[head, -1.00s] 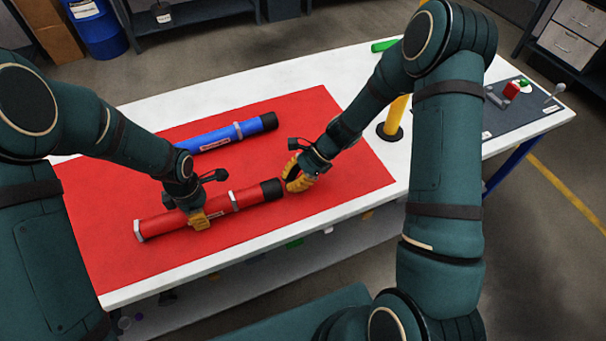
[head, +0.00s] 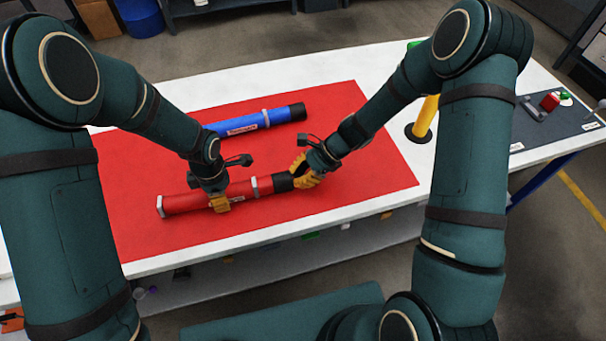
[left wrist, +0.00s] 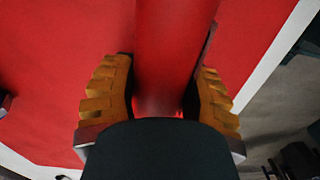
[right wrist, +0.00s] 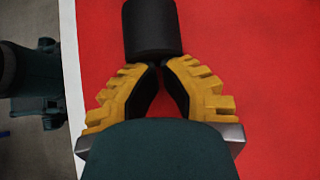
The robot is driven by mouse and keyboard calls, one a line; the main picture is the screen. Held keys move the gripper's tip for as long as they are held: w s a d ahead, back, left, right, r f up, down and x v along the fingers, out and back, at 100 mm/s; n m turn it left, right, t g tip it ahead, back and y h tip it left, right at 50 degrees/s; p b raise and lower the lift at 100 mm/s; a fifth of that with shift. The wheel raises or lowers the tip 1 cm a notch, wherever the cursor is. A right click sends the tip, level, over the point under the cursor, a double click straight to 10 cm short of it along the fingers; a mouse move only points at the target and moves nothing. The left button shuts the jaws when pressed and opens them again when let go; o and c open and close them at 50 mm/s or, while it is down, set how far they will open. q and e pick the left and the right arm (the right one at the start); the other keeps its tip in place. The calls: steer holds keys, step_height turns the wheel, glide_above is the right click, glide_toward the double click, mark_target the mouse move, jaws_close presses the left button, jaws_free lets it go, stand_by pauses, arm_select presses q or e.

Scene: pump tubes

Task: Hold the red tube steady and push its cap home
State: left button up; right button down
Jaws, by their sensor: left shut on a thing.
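The red tube (head: 186,203) lies on the red mat (head: 352,130), its black cap (head: 283,183) at its right end. My left gripper (head: 219,203) is shut around the tube's middle; in the left wrist view its yellow fingers stand on either side of the red tube (left wrist: 172,50). My right gripper (head: 298,176) is at the cap end. In the right wrist view its fingertips (right wrist: 161,66) are drawn together, with the black cap (right wrist: 152,30) right in front of them. They look to touch the cap's end face, though the exact contact is hard to tell.
A blue tube (head: 240,123) with a black end lies behind the red one on the mat. A yellow post (head: 427,116) stands on the white table right of the mat. A dark panel (head: 540,125) with a red block is at the far right.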

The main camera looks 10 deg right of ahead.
arm_select(q)
steer(key=shift+d, duration=0.1)
arm_select(e)
steer(key=d, duration=0.4)
steer(key=shift+d, duration=0.25)
steer(key=v, duration=0.9)
steer(key=shift+d+r, duration=0.15)
steer(key=shift+r, duration=0.2)
arm_select(q)
steer(key=o, duration=1.3)
